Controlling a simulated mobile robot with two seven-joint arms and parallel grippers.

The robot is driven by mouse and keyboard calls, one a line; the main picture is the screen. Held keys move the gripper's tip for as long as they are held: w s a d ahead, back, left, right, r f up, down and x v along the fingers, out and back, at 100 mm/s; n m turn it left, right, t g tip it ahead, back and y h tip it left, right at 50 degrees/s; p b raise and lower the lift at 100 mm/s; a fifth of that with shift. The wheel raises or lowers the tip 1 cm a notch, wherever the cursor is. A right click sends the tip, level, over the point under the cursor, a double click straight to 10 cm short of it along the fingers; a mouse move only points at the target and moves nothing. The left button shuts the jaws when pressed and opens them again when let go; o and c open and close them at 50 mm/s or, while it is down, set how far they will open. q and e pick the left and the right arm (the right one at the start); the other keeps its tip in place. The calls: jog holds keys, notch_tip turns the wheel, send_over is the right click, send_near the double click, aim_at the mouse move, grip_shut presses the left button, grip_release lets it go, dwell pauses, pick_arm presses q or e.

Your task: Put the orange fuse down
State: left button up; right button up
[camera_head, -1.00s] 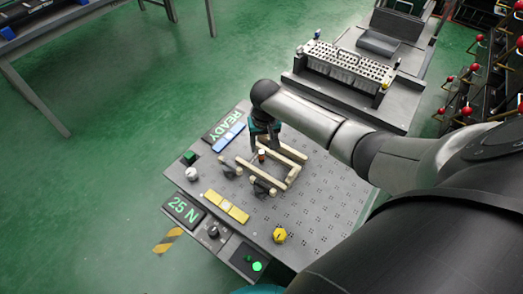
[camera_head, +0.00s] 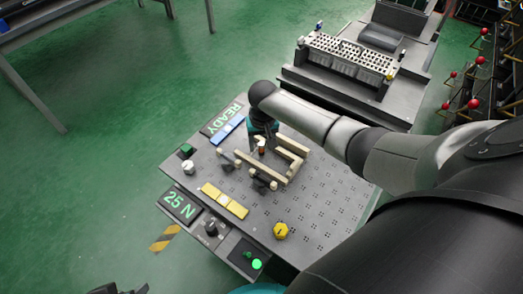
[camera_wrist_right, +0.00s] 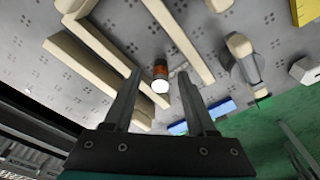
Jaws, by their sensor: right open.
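The orange fuse (camera_head: 262,149), a small orange-brown cylinder with a pale end, is among cream bars (camera_head: 290,165) on the grey perforated bench (camera_head: 325,200). In the right wrist view the fuse (camera_wrist_right: 160,72) shows between the two fingers of my right gripper (camera_wrist_right: 159,75), with a gap on each side. The right gripper is open, and in the head view (camera_head: 262,140) it reaches down beside the bars. Whether the fuse's base touches the bench is hard to see. Dark parts at the bottom left edge, perhaps my left gripper (camera_head: 120,289), are mostly cut off.
Blue (camera_head: 227,130) and yellow (camera_head: 224,201) blocks, a READY sign (camera_head: 221,118), a 25 N display (camera_head: 180,206) and a yellow knob (camera_head: 280,231) surround the bars. The bench's right part is clear. A perforated rack (camera_head: 350,57) stands behind.

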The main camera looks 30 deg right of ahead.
grip_shut()
dwell(0.5)
